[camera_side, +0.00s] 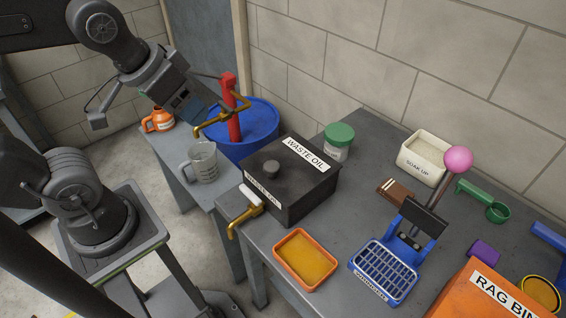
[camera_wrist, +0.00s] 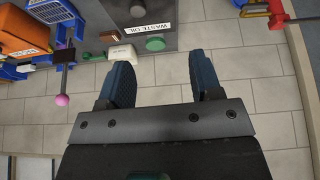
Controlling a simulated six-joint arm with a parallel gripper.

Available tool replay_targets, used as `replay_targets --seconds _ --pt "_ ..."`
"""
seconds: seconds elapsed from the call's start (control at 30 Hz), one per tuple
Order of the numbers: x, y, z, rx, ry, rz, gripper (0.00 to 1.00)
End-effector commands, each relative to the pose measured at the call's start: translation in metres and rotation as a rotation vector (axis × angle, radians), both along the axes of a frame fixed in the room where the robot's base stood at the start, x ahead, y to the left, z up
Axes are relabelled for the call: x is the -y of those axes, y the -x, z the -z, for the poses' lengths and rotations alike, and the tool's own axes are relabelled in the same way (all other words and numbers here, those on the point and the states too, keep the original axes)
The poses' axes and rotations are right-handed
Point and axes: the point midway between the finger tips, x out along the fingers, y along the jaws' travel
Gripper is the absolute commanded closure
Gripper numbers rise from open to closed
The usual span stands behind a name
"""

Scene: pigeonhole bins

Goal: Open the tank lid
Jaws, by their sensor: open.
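The black waste oil tank (camera_side: 290,205) stands on the grey bench in the side view. My gripper (camera_side: 203,105) is open and empty, raised up and to the left of the tank, beside the red pump. In the wrist view the gripper (camera_wrist: 160,72) has its two blue fingers spread apart, with nothing between them.
The red pump (camera_side: 232,115) with brass spout rises from a blue drum (camera_side: 247,150) close to my gripper. A brass tap (camera_side: 243,217) juts from the tank's front. A green-lidded jar (camera_side: 338,141) stands behind the tank; an orange tray (camera_side: 280,258) sits in front.

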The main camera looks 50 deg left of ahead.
Motion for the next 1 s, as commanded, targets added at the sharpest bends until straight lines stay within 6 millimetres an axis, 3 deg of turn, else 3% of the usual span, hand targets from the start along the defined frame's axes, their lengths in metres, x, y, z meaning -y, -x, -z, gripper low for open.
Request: replay_targets --seconds 0.27,0.5,0.7,0.87,1.0 --pt "0.019 -0.059 0.003 -0.217 0.15 -0.35 0.36" --pt "0.043 -0.111 0.029 -0.383 0.205 -0.71 0.36" --pt "0.053 -0.13 0.045 -0.436 0.207 -0.862 0.36" --pt "0.054 -0.132 0.055 -0.442 0.207 -0.885 0.36" --pt "0.054 -0.131 0.075 -0.444 0.205 -0.883 0.36"
